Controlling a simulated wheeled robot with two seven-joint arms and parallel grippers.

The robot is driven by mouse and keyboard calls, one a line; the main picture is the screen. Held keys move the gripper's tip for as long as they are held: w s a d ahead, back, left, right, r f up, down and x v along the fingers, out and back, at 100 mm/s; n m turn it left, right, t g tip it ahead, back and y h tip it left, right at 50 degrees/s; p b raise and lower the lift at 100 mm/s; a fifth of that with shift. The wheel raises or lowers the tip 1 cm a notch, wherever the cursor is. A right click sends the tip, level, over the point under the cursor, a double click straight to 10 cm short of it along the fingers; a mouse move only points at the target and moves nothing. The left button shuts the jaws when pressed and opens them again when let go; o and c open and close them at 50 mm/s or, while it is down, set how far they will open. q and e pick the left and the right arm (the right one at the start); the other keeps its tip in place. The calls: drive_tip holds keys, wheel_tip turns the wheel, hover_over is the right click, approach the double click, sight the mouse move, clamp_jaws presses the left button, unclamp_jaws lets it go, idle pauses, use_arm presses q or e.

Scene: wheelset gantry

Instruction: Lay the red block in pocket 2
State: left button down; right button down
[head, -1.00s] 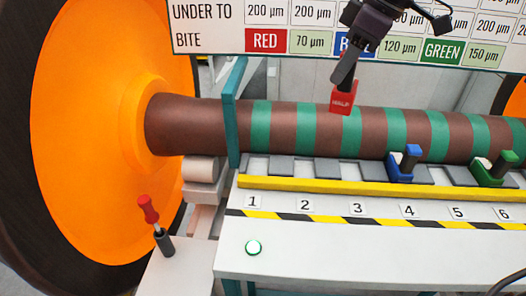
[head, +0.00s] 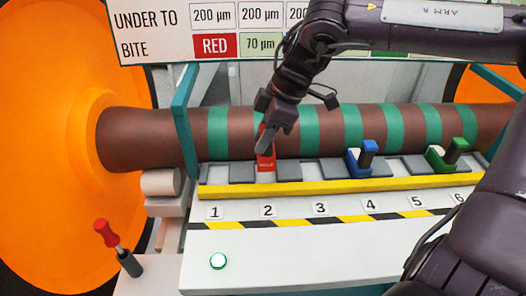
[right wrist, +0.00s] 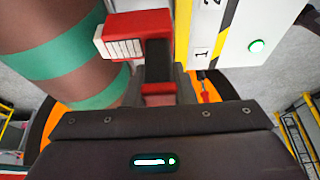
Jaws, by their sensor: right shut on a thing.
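The red block (head: 265,161) is upright in the head view, between two grey pads behind the number 2 plate (head: 268,211), in line with pocket 2. Whether it rests on the pocket floor I cannot tell. My right gripper (head: 265,143) is shut on its upper part, coming down from above. In the right wrist view the red block (right wrist: 133,24) shows with its pale label, held by the dark fingers (right wrist: 158,62). My left gripper is not in view.
The brown and green banded axle (head: 282,118) runs close behind the pockets. A yellow rail (head: 330,187) runs in front. A red-handled tool (head: 106,233) stands at left.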

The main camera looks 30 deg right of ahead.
drive_tip(key=shift+f, duration=2.4)
drive_tip(key=shift+f, duration=0.1)
drive_tip(key=c, duration=1.2)
unclamp_jaws()
